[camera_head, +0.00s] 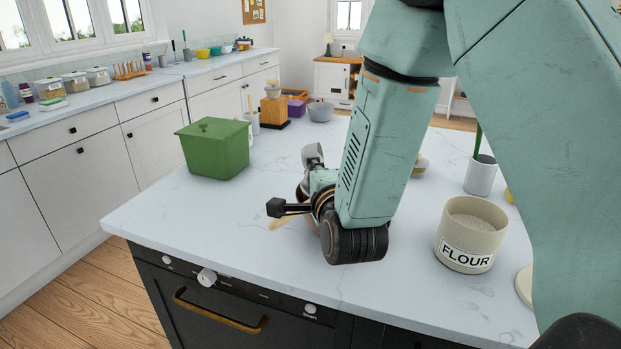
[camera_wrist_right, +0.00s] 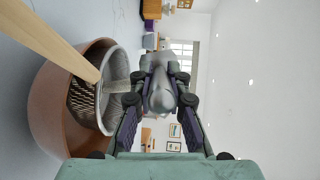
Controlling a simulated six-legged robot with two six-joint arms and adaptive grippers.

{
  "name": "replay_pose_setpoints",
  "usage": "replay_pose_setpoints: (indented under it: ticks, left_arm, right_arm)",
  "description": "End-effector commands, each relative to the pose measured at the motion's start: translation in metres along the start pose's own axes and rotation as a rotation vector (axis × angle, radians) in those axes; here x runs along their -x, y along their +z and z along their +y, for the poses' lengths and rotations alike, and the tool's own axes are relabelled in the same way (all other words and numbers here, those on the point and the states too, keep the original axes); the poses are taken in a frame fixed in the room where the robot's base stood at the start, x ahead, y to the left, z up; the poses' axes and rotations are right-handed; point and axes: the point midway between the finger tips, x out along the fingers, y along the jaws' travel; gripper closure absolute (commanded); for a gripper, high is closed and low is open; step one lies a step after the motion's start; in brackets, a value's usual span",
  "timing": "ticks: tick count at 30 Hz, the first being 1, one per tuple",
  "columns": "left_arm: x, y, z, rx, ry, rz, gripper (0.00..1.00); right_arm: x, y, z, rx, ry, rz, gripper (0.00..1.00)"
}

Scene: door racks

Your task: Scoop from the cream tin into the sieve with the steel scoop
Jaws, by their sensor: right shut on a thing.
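The cream tin (camera_head: 470,238), labelled FLOUR, stands open at the right of the counter, with pale flour inside. My right gripper (camera_head: 313,165) is over the counter, left of the tin. In the right wrist view, my right gripper (camera_wrist_right: 159,112) is shut on the steel scoop (camera_wrist_right: 160,88), a rounded grey metal piece between the fingers. The sieve (camera_wrist_right: 112,95), a metal mesh with a wooden handle (camera_wrist_right: 45,38), rests in a brown bowl (camera_wrist_right: 50,105) beside the gripper. My arm hides most of both in the head view. My left gripper is not in view.
A green lidded box (camera_head: 213,148) stands on the counter at left. A grey cup (camera_head: 481,175) is behind the tin, and a round pale lid (camera_head: 524,287) lies at its right. The front middle of the counter is clear.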

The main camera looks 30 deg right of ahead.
Motion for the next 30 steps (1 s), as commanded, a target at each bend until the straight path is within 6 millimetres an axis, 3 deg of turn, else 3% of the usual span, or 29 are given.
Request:
replay_pose_setpoints:
  ticks: [30]
  left_arm:
    - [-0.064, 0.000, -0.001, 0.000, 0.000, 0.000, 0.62]
  right_arm:
    - [0.006, -0.012, 0.008, -0.382, -0.142, 0.002, 1.00]
